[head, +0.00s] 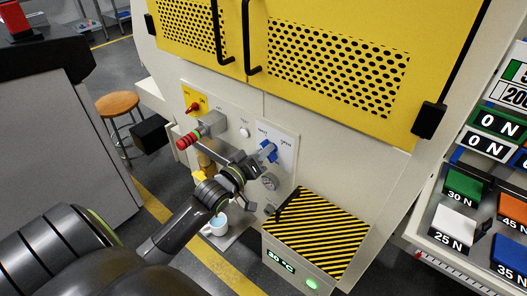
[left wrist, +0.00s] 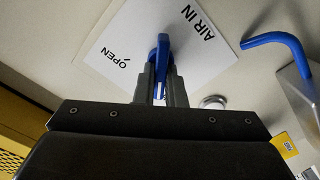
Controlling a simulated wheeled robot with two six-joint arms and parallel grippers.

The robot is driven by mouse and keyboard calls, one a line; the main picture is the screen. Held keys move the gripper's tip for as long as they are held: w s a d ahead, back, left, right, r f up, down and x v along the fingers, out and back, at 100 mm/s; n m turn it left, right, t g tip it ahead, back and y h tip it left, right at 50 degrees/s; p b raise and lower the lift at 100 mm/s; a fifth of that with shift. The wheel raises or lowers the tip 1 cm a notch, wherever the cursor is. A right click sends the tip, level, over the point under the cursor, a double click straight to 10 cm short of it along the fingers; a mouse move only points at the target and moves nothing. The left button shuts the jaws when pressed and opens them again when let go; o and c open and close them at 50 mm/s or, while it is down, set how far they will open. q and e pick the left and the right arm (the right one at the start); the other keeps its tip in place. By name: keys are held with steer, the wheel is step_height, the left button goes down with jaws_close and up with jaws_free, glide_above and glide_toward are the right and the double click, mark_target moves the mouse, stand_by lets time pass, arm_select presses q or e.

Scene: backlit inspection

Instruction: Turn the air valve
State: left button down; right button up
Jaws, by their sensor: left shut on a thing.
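The air valve's blue handle (head: 267,151) is on a white plate (head: 285,138) on the front of the cream machine. My left gripper (head: 254,160) has reached it from the lower left and is shut on it. In the left wrist view the blue handle (left wrist: 162,52) stands between the two dark fingers (left wrist: 160,88), which hide its lower part. The white plate there (left wrist: 110,50) reads "AIR IN" and "OPEN". My right gripper is in neither view.
A red knob (head: 193,107) and a red-and-green fitting (head: 187,141) are left of the valve. A gauge (head: 269,182) sits just below it. A mug (head: 216,226) stands lower left. A striped box (head: 314,232) juts out lower right. A blue bent pipe (left wrist: 275,40) is in the left wrist view.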

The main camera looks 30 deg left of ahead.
arm_select(q)
steer(key=shift+d+m+b, duration=0.15)
steer(key=shift+m+b, duration=0.5)
steer(key=shift+m, duration=2.2)
steer(key=shift+d+m+b, duration=0.2)
steer(key=shift+m+b, duration=0.5)
steer(key=shift+m, duration=2.1)
steer(key=shift+d+m+b, duration=0.15)
steer(key=shift+m+b, duration=0.5)
steer(key=shift+m, duration=2.2)
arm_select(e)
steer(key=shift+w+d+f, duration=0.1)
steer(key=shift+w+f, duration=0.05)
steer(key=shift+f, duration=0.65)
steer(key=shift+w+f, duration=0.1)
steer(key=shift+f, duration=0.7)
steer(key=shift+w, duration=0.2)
arm_select(q)
steer(key=c, duration=1.5)
jaws_free()
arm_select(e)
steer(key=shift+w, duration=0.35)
